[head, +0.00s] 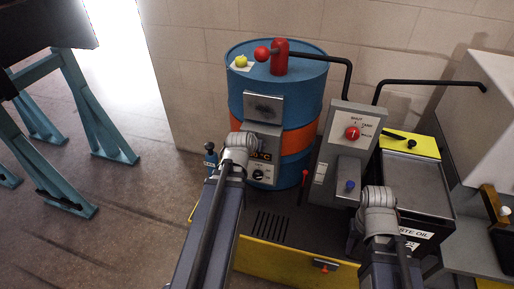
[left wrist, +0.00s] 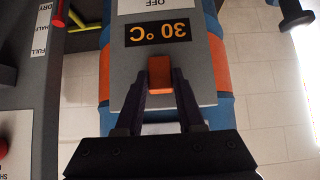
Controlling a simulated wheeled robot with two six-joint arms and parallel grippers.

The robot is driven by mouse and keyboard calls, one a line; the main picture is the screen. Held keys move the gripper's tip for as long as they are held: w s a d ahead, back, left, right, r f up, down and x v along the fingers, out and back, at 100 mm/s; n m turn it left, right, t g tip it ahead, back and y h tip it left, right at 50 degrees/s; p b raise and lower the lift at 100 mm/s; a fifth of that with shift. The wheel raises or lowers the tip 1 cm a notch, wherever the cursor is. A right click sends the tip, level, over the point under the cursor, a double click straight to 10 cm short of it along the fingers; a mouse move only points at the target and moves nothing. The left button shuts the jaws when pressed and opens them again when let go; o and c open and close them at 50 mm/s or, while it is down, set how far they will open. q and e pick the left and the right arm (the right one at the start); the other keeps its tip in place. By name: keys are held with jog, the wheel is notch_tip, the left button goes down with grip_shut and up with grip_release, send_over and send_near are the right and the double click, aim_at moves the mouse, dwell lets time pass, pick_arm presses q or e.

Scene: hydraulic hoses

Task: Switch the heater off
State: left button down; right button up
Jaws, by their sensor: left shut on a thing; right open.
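The heater is a grey box (head: 275,140) on the front of a blue drum with an orange band. My left gripper (left wrist: 160,88) is shut on an orange handle (left wrist: 159,70) on this panel. In the head view my left wrist hides the fingers and the handle. A black knob (head: 258,174) shows below the display. My right gripper (head: 356,228) is open, low in front of the equipment; its fingertips are mostly hidden.
The blue drum (head: 292,95) carries a red fitting and a yellow-green object on top. A grey panel (head: 338,135) with a red knob and a blue knob stands to its right, beside a waste oil bin (head: 418,185). Blue trestles (head: 90,110) stand left; floor between is clear.

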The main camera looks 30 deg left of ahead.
pick_arm(q)
jog(key=c, duration=0.5)
grip_release()
